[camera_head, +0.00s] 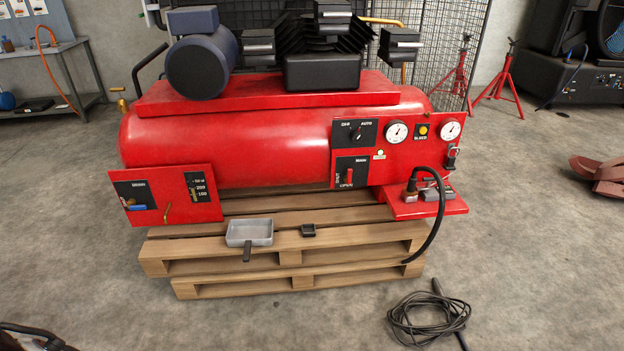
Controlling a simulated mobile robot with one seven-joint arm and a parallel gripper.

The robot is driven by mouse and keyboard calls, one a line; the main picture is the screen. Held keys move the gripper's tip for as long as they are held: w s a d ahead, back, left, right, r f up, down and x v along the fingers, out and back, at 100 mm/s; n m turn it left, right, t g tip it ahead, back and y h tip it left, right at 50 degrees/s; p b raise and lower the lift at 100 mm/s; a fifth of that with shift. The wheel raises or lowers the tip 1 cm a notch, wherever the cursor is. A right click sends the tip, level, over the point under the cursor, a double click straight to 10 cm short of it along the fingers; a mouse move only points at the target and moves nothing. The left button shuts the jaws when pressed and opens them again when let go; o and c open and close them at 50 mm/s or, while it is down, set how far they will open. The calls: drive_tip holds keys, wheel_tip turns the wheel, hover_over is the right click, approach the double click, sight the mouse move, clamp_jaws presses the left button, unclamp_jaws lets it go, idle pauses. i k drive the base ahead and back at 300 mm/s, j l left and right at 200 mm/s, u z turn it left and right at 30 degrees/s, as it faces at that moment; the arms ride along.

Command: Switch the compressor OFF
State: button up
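The red compressor (230,130) stands on a stacked wooden pallet in the middle of the view. Its front panel (385,150) carries a black plate marked OFF on the left and AUTO on the right. A small dark rotary knob (357,133) sits below these words. The knob is too small in this view for me to tell surely which word it points to. Nothing covers the plate. My gripper does not show in this view.
Below the knob is a red-handled valve (349,176). Gauges (397,132), a yellow button (423,130) and a black hose (441,215) lie to the right. A grey pan (250,232) rests on the pallet (330,238). A coiled cable (428,318) lies on open floor.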

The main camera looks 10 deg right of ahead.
sight(356, 136)
drive_tip(key=i, duration=1.35)
drive_tip(key=l+z, duration=0.05)
drive_tip(key=l, duration=0.05)
